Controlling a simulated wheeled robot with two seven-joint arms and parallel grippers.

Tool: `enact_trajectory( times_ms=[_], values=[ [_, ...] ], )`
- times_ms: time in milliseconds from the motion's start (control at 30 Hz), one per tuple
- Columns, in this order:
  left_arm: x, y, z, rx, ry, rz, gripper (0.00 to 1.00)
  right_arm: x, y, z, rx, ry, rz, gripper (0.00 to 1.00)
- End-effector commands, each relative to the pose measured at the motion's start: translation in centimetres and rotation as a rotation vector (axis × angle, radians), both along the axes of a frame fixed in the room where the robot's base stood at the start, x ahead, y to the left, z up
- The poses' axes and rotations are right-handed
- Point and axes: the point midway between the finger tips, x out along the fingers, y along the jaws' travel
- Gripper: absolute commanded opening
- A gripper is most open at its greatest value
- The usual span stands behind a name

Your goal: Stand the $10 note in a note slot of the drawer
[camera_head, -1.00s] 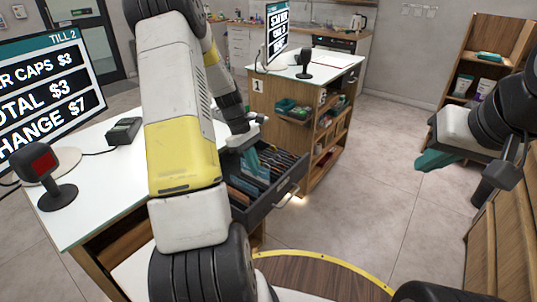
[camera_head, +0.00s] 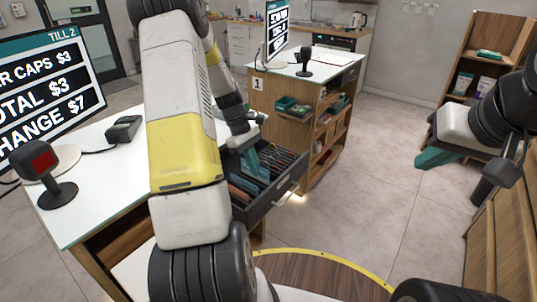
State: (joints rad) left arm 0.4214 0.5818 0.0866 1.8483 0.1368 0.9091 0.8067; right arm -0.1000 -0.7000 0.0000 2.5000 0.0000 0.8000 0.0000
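The open drawer (camera_head: 284,202) sticks out of the near till counter, with several dividers and upright brown and blue notes inside. My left gripper (camera_head: 252,163) points down into the drawer, its teal fingertips among the slots. My own arm covers part of the drawer's left side. I cannot make out the $10 note apart from the teal fingers and the other notes, nor whether the fingers hold it. My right gripper (camera_head: 432,160) hangs at the right, away from the drawer, with teal fingers seen side-on and no note visible in them.
The near counter (camera_head: 95,211) carries a till screen (camera_head: 50,90) reading change $7, a scanner (camera_head: 46,185) and a card reader (camera_head: 124,129). A second counter (camera_head: 262,112) stands close behind the drawer. Open floor (camera_head: 365,190) lies to the drawer's right.

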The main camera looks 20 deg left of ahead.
Motion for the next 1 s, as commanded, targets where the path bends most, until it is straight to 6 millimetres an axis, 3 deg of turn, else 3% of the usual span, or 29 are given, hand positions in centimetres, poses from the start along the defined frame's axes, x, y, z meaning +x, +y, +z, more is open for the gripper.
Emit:
enact_trajectory(
  times_ms=[1000],
  values=[
    [0.0, -0.1, -1.4, -0.001, 0.001, -0.001, 0.0, 0.0, 0.0, 0.0, 0.0, 0.0, 0.0, 0.0]
  ],
)
